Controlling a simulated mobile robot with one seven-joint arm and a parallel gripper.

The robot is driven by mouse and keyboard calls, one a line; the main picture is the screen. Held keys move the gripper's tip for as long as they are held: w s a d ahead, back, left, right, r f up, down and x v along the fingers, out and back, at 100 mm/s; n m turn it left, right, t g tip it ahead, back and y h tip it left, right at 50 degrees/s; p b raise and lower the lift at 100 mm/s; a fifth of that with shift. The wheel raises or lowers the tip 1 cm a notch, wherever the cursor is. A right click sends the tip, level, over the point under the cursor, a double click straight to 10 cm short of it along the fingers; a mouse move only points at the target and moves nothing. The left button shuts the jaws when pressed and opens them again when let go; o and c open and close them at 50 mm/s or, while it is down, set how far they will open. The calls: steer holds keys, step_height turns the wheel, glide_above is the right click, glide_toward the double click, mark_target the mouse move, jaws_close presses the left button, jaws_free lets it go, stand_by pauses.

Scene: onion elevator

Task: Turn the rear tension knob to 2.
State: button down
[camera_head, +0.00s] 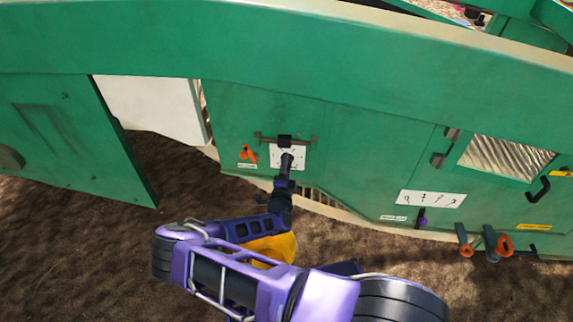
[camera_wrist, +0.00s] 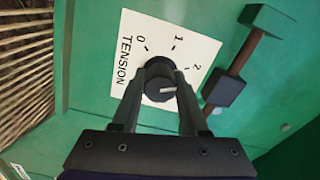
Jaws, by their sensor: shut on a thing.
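The tension knob (camera_wrist: 160,80) is a round black knob with a white pointer mark. It sits on a white plate (camera_wrist: 207,48) printed TENSION with 0, 1 and 2. In the wrist view the mark points toward the right, roughly to the side of the 2; its exact alignment is hard to tell. My gripper (camera_wrist: 161,86) is shut on the knob, one finger on each side. In the head view the plate (camera_head: 275,150) is on the green machine panel, and my gripper (camera_head: 287,163) covers the knob.
An orange handle (camera_head: 248,153) is left of the plate. A green door (camera_head: 75,130) stands open at left.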

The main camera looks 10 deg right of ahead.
steer(key=shift+c, duration=2.1)
jaws_free()
steer(key=p+v, duration=0.2)
steer(key=v, duration=1.5)
steer(key=shift+s, duration=0.2)
steer(key=shift+a, duration=0.1)
